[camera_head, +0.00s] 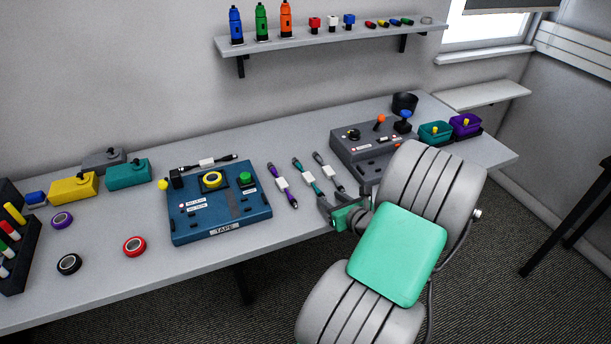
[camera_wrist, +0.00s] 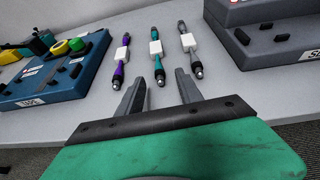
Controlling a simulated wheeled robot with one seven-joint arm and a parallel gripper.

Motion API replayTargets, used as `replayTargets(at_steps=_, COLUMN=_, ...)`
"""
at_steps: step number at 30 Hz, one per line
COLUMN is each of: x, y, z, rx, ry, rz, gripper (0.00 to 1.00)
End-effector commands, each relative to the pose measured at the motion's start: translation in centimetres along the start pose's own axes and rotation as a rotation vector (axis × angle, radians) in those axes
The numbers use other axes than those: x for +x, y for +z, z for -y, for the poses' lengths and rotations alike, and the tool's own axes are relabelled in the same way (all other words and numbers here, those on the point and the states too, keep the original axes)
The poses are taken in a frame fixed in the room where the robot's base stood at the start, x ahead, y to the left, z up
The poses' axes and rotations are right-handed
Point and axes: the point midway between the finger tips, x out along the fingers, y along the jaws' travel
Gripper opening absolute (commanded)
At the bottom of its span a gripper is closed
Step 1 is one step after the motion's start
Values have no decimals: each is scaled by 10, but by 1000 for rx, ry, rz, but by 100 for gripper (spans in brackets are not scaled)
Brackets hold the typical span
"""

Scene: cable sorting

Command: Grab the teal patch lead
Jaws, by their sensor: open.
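The teal patch lead (camera_head: 308,177) lies on the grey table between a purple lead (camera_head: 284,185) and a grey lead (camera_head: 327,171). It has a white block at its middle and dark ends. In the wrist view the teal lead (camera_wrist: 157,62) is the middle of the three, ahead of my fingertips. My gripper (camera_wrist: 160,85) is open and empty, with its two fingers apart and pointing at the leads. In the head view my gripper (camera_head: 330,206) is at the table's front edge, just short of the leads.
The blue tape station (camera_head: 222,224) stands left of the leads; a grey console (camera_head: 357,155) with joysticks stands to the right. A black lead (camera_head: 208,163) lies behind the station. Tape rolls and coloured boxes fill the left side. The table is clear between the leads and the station.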

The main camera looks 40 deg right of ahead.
Motion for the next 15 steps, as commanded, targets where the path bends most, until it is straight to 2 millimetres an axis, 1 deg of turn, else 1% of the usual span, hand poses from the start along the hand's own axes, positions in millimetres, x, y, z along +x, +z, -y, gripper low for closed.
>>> replayTargets(at_steps=3, x=20, y=1, z=-4, rx=-2, ry=7, rz=-2, gripper=43)
replayTargets(at_steps=7, x=43, y=1, z=-4, rx=-3, ry=5, rz=-2, gripper=43)
replayTargets(at_steps=10, x=49, y=0, z=-3, rx=-2, ry=3, rz=-2, gripper=43)
replayTargets(at_steps=15, x=49, y=0, z=-3, rx=-3, ry=2, rz=-2, gripper=43)
